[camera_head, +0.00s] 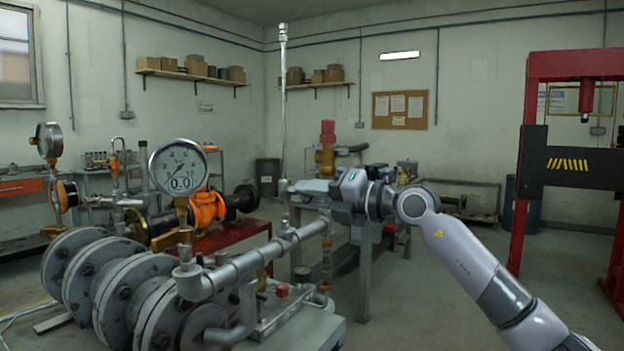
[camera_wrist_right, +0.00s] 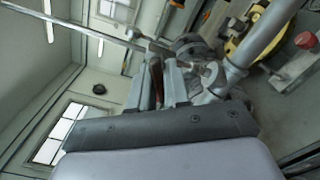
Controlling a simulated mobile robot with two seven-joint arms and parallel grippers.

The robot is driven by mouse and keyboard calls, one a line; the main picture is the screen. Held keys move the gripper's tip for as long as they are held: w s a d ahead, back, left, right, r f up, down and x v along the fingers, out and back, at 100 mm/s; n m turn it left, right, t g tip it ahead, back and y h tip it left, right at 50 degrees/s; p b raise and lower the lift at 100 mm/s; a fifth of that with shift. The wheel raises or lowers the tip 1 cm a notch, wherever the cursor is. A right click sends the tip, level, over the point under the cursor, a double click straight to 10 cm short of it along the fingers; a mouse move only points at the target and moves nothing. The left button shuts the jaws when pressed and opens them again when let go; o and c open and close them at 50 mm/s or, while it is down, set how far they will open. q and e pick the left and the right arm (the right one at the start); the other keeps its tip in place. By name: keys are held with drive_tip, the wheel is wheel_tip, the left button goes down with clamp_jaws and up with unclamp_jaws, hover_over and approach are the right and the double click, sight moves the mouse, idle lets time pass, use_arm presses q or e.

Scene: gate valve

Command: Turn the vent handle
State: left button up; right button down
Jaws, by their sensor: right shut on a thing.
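My right gripper (camera_head: 308,188) reaches in from the right to the upright pipe above the grey pipe run (camera_head: 262,253). In the right wrist view, its two grey fingers (camera_wrist_right: 165,78) are shut on a thin reddish-brown piece (camera_wrist_right: 156,80), which looks like the vent handle. The fingers and the body of the gripper hide most of it. In the head view I cannot make out the handle behind the gripper. A thin vertical vent pipe (camera_head: 284,110) rises just left of the fingertips. My left gripper is not in view.
A large pressure gauge (camera_head: 179,168) stands above grey flanges (camera_head: 165,310) at the left. A brass valve with a red cap (camera_head: 326,150) stands behind my gripper. A red press frame (camera_head: 528,180) is at the right. The floor left of the press is open.

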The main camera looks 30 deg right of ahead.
drive_tip(key=shift+r+m+p, duration=0.25)
drive_tip(key=shift+m+p, duration=0.65)
drive_tip(key=shift+p, duration=0.1)
drive_tip(key=shift+m+p, duration=0.8)
drive_tip(key=shift+p, duration=0.3)
drive_tip(key=m+p, duration=0.1)
drive_tip(key=p, duration=0.1)
drive_tip(key=shift+f+m+p, duration=0.1)
drive_tip(key=shift+m+p, duration=0.2)
drive_tip(key=shift+m, duration=0.1)
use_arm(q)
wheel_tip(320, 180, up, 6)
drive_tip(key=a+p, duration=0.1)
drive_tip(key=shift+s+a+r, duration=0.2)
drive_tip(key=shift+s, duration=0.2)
use_arm(e)
drive_tip(key=shift+f+m, duration=0.15)
drive_tip(key=shift+m, duration=0.45)
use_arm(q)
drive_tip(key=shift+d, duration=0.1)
use_arm(e)
drive_tip(key=c, duration=1.2)
unclamp_jaws()
drive_tip(key=shift+s, duration=0.1)
